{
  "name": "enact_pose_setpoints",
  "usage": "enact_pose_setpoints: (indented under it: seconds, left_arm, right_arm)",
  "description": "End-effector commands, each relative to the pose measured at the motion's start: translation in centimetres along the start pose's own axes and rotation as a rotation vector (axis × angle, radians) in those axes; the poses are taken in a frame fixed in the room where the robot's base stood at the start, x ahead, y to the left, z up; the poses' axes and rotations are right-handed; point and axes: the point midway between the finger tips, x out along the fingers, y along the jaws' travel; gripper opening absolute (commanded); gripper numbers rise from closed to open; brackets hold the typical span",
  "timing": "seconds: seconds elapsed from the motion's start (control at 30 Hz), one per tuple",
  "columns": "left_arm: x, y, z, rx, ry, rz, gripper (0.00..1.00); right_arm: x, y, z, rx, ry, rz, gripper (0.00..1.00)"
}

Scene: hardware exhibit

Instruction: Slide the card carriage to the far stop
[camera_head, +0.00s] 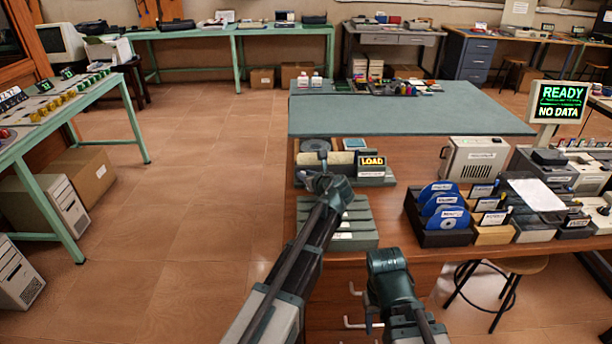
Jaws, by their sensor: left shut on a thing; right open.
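A low card device with a cream bar (340,158) and a small LOAD display (372,161) sits on the brown table, just in front of the green mat. My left gripper (318,177) is at the front left of this device, shut on a small part there that looks like the card carriage. The gripper itself hides most of what it holds. My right gripper (386,262) is open and empty, low in front of the table's front edge, well apart from the device. Its fingertips are hard to make out.
A grey-green ribbed tray (352,240) lies below my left forearm. A black rack with blue discs (438,236) and label blocks stand to the right, near a beige box (473,164). A screen (560,101) reads READY, NO DATA. The green mat (410,115) is mostly clear.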

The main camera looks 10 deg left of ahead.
Motion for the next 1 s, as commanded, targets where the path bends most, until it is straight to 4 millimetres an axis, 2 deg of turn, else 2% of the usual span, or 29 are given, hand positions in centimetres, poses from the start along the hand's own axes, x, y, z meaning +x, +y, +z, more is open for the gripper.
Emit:
enact_pose_setpoints:
  seconds: [0.8,0.87,1.0]
  left_arm:
    - [0.0,0.0,0.0,0.000,0.001,0.000,0.00]
    - [-0.1,-0.5,-0.1,0.000,0.001,-0.001,0.00]
    - [-1.1,-3.6,-0.5,0.002,0.001,-0.004,0.00]
  right_arm:
    - [0.0,0.0,0.0,0.000,0.000,0.000,0.50]
    - [0.0,0.0,0.0,0.000,0.000,0.000,0.50]
    - [0.0,0.0,0.0,0.000,0.000,0.000,0.50]
